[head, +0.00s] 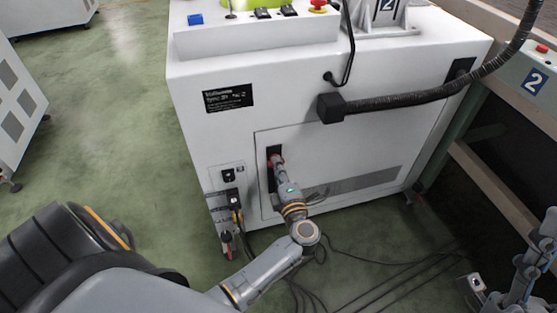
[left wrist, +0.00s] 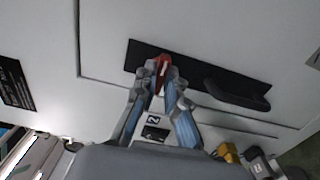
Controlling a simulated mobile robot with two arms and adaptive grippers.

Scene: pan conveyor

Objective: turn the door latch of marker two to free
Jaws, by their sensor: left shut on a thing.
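The door latch (left wrist: 162,62), a small red piece with a pale mark, sits on a black plate (left wrist: 198,78) on the white door. My left gripper (left wrist: 161,80) is shut on the latch, one finger on each side. In the head view my left gripper (head: 276,163) reaches the black recess at the door's left side and hides most of the latch. Which way the latch is turned cannot be read clearly. Part of my right gripper (head: 535,265) shows at the lower right, cut off by the picture edge.
The door panel (head: 330,145) looks closed in the white cabinet (head: 290,85). A black hose (head: 430,97) crosses the cabinet's upper right. Dark cables (head: 370,285) lie on the floor below. Green floor (head: 110,130) at left is clear.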

